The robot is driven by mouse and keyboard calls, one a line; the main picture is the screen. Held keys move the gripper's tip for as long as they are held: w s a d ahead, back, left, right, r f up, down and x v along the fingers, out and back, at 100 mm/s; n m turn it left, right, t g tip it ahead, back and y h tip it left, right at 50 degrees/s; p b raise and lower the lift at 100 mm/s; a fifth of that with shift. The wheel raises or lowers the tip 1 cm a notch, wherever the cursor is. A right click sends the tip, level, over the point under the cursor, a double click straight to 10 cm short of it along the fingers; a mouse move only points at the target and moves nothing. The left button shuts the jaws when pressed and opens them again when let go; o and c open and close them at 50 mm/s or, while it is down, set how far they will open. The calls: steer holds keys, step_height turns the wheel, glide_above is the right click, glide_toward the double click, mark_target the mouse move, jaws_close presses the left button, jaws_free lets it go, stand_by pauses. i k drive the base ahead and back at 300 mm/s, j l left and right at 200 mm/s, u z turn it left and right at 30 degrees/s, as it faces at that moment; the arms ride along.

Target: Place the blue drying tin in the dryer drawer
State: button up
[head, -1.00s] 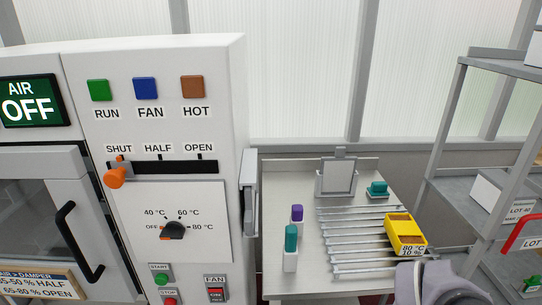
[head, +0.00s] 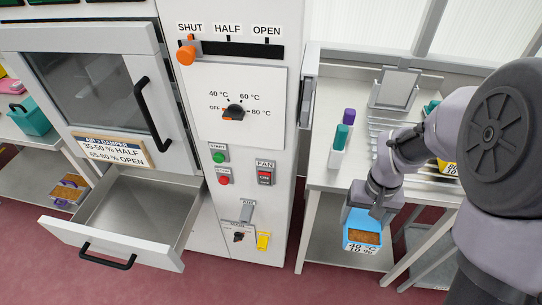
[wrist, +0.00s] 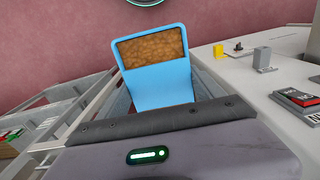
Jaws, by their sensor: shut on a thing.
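The blue drying tin (head: 362,229) hangs from my gripper (head: 376,206), right of the dryer and in front of the table. It holds brown grain and bears a label reading 40 °C and 10 %. In the wrist view the blue tin (wrist: 160,83) fills the space just beyond the gripper's edge. My gripper is shut on it; the fingertips are mostly hidden. The dryer drawer (head: 120,262) is pulled out at the lower left, below the glass door. Its metal inside looks empty. The tin is well to the right of the drawer and apart from it.
The dryer's front panel (head: 240,150) with knobs and switches stands between drawer and tin. The steel table (head: 330,176) behind the tin carries a rack, a yellow tin (head: 447,167) and bottles. Red floor (head: 290,285) lies open in front.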

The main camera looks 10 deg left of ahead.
mark_target(155, 221)
steer(key=k+j, duration=0.1)
steer(key=j, duration=0.75)
steer(key=k+j, duration=0.1)
steer(key=j, duration=0.75)
steer(key=k+j, duration=0.1)
steer(key=j, duration=1.8)
steer(key=i, duration=0.35)
steer(key=u, duration=0.05)
